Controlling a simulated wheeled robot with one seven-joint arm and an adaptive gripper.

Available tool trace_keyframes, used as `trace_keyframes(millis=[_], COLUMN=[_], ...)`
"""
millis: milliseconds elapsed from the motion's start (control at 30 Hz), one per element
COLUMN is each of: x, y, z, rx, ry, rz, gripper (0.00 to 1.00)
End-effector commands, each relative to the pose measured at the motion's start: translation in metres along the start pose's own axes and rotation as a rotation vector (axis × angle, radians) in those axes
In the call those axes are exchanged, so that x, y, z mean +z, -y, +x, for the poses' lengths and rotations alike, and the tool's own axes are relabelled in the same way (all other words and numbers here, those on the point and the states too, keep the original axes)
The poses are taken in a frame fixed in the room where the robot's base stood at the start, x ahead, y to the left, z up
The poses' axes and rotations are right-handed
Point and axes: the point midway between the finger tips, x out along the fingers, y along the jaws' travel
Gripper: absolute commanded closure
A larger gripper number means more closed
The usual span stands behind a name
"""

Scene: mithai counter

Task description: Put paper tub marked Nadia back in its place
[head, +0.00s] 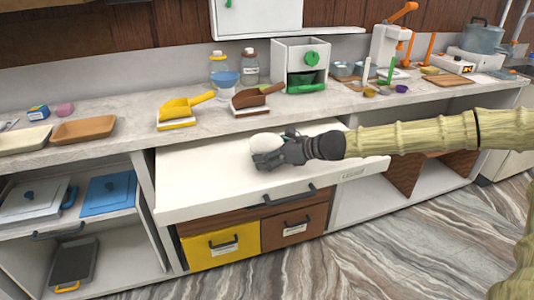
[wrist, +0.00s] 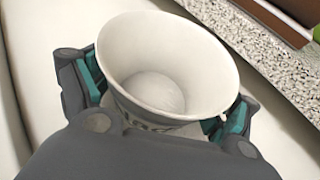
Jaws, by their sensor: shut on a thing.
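A white paper tub (head: 266,143) is held in my gripper (head: 272,160) over the white pulled-out shelf or drawer top (head: 190,185). In the wrist view the tub (wrist: 170,60) is open at the top, looks empty, and tilts in the picture. Dark lettering shows low on its side, partly hidden by my gripper (wrist: 165,120), so the name cannot be fully read. The teal-padded fingers are shut on the tub from both sides. I cannot tell whether the tub's base touches the white surface.
Yellow (head: 221,243) and brown (head: 292,227) labelled bins sit below. The white surface left of my gripper is clear.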

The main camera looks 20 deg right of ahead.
Motion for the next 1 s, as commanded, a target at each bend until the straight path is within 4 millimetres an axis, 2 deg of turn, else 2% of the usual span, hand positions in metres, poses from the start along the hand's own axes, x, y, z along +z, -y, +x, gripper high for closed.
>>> trace_keyframes(millis=[167, 200, 233, 667, 1000], x=[-0.003, -0.002, -0.002, -0.002, -0.001], y=[0.000, 0.000, 0.000, 0.000, 0.001], z=[0.001, 0.001, 0.001, 0.000, -0.018], rx=[0.000, 0.000, 0.000, 0.000, -0.001], ry=[0.000, 0.000, 0.000, 0.000, 0.000], rz=[0.000, 0.000, 0.000, 0.000, -0.002], gripper=[0.39, 0.04, 0.00, 0.00, 0.00])
